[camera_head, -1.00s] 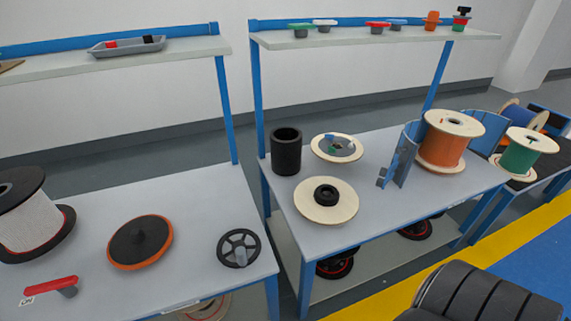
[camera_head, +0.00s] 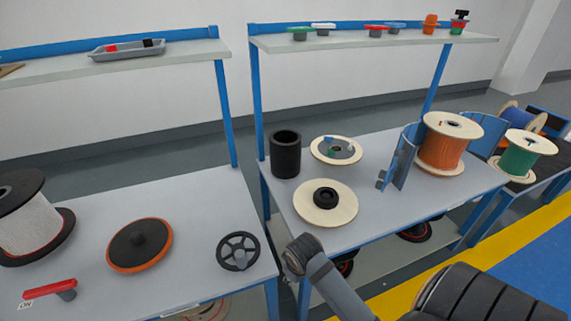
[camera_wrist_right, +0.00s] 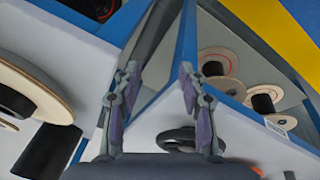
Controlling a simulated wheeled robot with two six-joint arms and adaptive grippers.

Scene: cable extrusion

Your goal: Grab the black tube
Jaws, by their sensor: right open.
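The black tube (camera_head: 286,160) is a hollow open-topped cylinder standing upright at the left end of the middle table. A black cylinder that looks like this tube (camera_wrist_right: 48,152) also shows at the lower left of the right wrist view. My right gripper (camera_wrist_right: 158,72) is open and empty, its two fingers apart over the gap between the tables. In the head view my right arm is in front of the table's front edge, clear of the tube; its fingers cannot be made out there. My left gripper is not in view.
A wooden disc (camera_head: 342,208) with a black ring (camera_head: 325,197) lies just in front of the tube, and a wooden reel (camera_head: 336,150) to its right. A handwheel (camera_head: 238,251) lies on the left table. Blue posts (camera_head: 228,110) and a high shelf (camera_head: 370,40) stand behind.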

